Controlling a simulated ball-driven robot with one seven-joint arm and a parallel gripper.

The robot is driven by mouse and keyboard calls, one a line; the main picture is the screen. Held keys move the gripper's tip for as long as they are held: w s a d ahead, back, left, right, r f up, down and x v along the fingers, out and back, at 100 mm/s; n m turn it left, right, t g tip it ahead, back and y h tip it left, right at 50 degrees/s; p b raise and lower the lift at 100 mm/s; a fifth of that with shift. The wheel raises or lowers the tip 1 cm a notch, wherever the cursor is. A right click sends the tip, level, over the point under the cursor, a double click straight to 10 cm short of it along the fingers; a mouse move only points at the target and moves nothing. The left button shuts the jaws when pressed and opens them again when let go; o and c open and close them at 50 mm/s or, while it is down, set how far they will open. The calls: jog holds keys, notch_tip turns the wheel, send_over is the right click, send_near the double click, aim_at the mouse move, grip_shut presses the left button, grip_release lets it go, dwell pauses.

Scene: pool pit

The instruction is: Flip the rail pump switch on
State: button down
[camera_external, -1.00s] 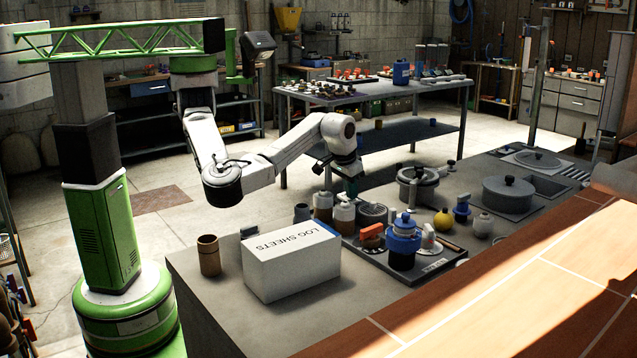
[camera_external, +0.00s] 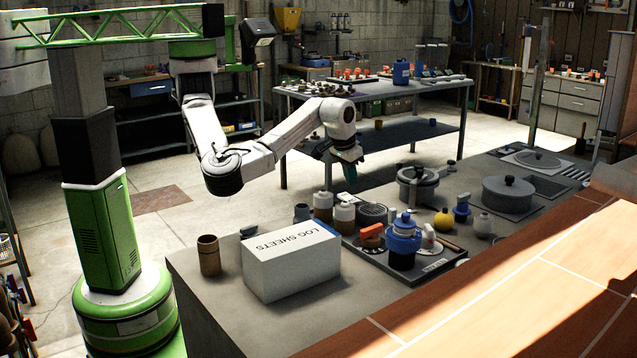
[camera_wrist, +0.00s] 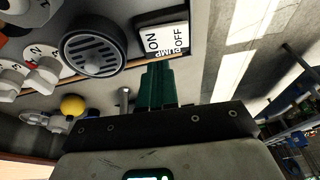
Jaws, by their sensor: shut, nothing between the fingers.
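The pump switch (camera_wrist: 163,40) is a white plate in a dark frame, lettered ON, OFF and PUMP, at the top middle of the wrist view. It sits near the panel's edge. I cannot tell which way it is set, and I cannot make it out in the external view. My gripper (camera_wrist: 157,68) has green fingers, shut with nothing between them. In the wrist view the tips appear just below the switch's lettered face; touching is not clear. In the external view my gripper (camera_external: 349,168) hangs above the counter's far edge, behind the jars.
A round black grille (camera_wrist: 95,45) is left of the switch, with white knobs (camera_wrist: 40,62) beyond it. On the counter, jars (camera_external: 343,215), a blue-topped container (camera_external: 403,245) and a yellow ball (camera_external: 443,220) stand close together. A LOG SHEETS box (camera_external: 290,262) is nearer the camera.

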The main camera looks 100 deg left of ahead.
jog(key=w+d+v, duration=0.1)
jog(key=v, duration=0.9)
jog(key=shift+w+f, duration=0.1)
jog(key=shift+w, duration=0.05)
